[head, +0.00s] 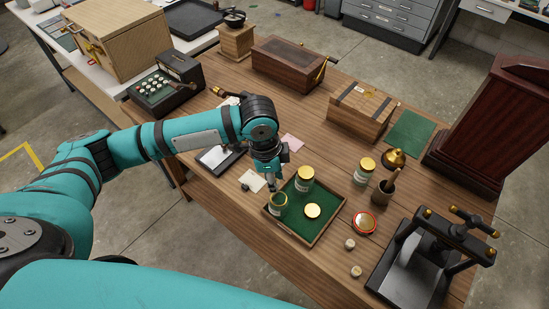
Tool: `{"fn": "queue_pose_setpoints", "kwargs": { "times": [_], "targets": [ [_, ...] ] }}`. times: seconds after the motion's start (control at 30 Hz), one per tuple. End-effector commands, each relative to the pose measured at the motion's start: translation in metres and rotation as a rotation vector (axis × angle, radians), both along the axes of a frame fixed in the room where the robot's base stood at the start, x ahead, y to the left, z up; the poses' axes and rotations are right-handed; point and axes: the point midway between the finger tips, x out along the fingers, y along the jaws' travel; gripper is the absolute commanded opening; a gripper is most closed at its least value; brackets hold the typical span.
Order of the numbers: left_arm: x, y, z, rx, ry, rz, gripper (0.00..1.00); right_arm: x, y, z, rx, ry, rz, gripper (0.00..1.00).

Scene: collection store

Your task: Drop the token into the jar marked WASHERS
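My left arm comes in from the left, and its dark gripper (272,187) points down just above a small glass jar (278,208) with a gold rim, whose mouth looks open. Whether the fingers hold anything is too small to tell, and I cannot make out the token. The jar stands in a green-lined wooden tray (298,231). A taller labelled jar with a gold lid (304,180) stands behind it in the tray, and a gold disc-like lid (312,211) lies at the right. Another gold-lidded jar (364,172) stands outside the tray. No label is readable. My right gripper is not in view.
Right of the tray are a red-rimmed round tin (364,222), a mortar (383,192), a brass bell (394,160), small pale pieces (349,244) and a black press (425,262). Wooden boxes (362,110) stand behind. A cream card (252,181) lies left of the tray.

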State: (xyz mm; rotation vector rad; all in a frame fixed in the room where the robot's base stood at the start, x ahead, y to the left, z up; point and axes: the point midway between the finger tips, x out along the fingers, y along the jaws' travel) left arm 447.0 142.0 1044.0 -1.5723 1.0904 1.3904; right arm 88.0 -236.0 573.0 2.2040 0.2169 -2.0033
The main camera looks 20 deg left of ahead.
Motion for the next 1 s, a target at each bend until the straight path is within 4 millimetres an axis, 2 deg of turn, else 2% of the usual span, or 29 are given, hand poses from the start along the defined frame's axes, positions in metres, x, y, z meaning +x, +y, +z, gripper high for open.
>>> {"fn": "queue_pose_setpoints", "kwargs": {
  "times": [0.03,0.1,0.2,0.37,0.6,1.0],
  "targets": [
    [0.004,-0.002,0.006,0.001,0.003,-0.084,0.05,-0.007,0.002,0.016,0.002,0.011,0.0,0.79],
    [0.008,-0.005,0.002,0.0,0.003,-0.196,0.05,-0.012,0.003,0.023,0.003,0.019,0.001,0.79],
    [0.012,-0.007,-0.003,0.0,0.001,-0.306,0.05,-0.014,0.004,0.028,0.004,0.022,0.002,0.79],
    [0.014,-0.008,-0.01,0.001,0.0,-0.379,0.05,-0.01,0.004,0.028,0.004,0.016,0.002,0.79],
    [0.014,-0.007,-0.022,0.001,-0.001,-0.381,0.05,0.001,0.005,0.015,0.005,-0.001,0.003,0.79],
    [0.014,-0.007,-0.055,0.002,-0.001,-0.38,0.05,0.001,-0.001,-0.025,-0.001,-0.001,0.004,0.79]
  ]
}}
